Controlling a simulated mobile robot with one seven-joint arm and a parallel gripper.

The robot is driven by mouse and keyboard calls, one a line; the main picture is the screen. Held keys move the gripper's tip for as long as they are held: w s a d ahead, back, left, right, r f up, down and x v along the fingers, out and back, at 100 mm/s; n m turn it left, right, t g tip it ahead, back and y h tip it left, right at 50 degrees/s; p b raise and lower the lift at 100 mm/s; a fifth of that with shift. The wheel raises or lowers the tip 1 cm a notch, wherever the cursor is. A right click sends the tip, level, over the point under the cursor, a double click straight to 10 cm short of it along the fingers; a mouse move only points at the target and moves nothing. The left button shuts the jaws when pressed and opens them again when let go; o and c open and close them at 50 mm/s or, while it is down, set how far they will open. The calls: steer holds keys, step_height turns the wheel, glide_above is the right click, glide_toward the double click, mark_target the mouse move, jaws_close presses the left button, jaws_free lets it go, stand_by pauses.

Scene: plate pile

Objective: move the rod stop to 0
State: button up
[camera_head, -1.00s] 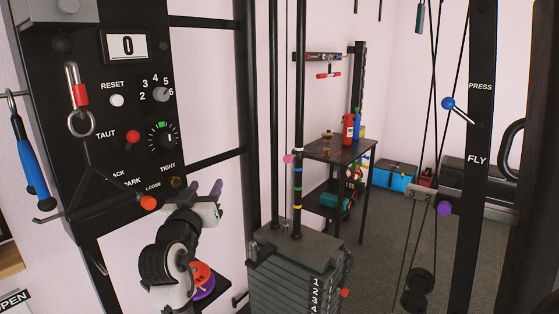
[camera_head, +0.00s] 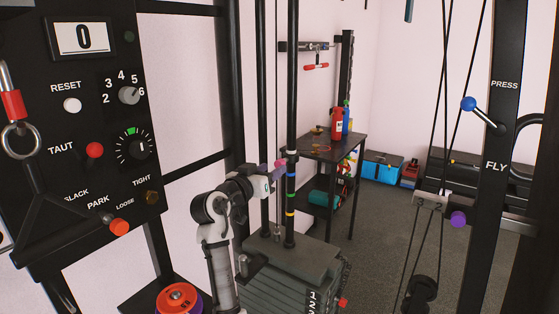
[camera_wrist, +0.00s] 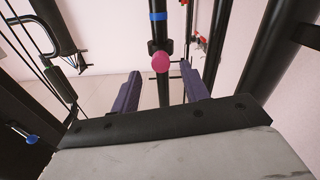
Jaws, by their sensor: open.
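The rod stop is a black collar with a pink knob (camera_wrist: 160,62) on a dark upright rod (camera_wrist: 164,90). In the head view its pink knob (camera_head: 281,163) shows near the white and blue bands of the rod, partly behind my gripper. My gripper (camera_head: 276,170) is at the rod at about the knob's height. In the wrist view my gripper (camera_wrist: 163,88) is open, with its two purple fingers apart and the knob between their lines, near the tips. I cannot tell whether they touch it. A blue band (camera_wrist: 157,16) shows on the rod beyond the collar.
A weight stack (camera_head: 290,258) lies below the rod. A second dark upright stands close by the rod. A press/fly post (camera_head: 500,125) stands at right.

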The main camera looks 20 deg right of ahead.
mark_target(278, 165)
steer(key=p+x, duration=0.1)
steer(key=x, duration=0.4)
steer(key=shift+w, duration=0.1)
jaws_close()
